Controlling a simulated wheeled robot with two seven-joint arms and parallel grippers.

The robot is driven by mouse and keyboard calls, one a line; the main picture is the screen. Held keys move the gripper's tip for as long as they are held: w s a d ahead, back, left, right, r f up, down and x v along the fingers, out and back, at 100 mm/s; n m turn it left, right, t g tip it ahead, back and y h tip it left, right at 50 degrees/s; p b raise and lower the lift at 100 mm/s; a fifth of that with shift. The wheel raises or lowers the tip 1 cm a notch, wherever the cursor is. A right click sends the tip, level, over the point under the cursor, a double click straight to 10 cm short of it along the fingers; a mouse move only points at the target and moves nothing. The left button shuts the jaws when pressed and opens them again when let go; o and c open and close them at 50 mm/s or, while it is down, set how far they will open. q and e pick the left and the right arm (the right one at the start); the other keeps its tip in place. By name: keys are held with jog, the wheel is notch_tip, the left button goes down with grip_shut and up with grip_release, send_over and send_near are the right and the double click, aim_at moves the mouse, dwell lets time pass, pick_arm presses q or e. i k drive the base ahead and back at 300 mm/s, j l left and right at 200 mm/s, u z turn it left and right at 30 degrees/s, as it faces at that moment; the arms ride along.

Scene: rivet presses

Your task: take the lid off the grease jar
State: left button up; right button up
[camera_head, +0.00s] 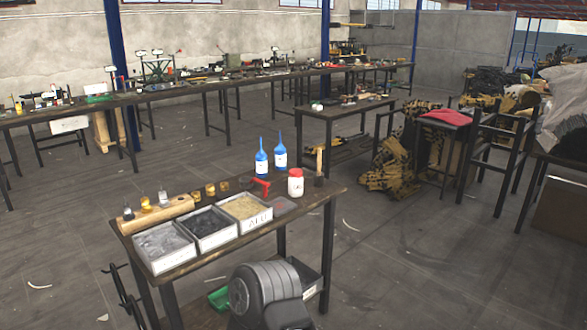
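A white jar with a red lid (295,173) stands upright near the right end of the near workbench (325,194); it looks like the grease jar. The lid sits on top of the white body (295,187). A label on the body is too small to read. Neither of my grippers shows in the head view, and nothing touches the jar.
Two blue bottles (280,156) and a red tool (261,187) stand or lie left of the jar. A wooden-topped item (319,163) is close on its right. Several white-walled bins (167,248) fill the bench's front left.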

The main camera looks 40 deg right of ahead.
aim_at(295, 185)
jog(key=i+l, duration=0.1)
jog(key=l, duration=0.4)
jog(key=i+l, duration=0.1)
jog(key=l, duration=0.45)
jog(key=i+l, duration=0.1)
jog(key=l, duration=0.4)
jog(key=i+l, duration=0.15)
jog(key=l, duration=0.4)
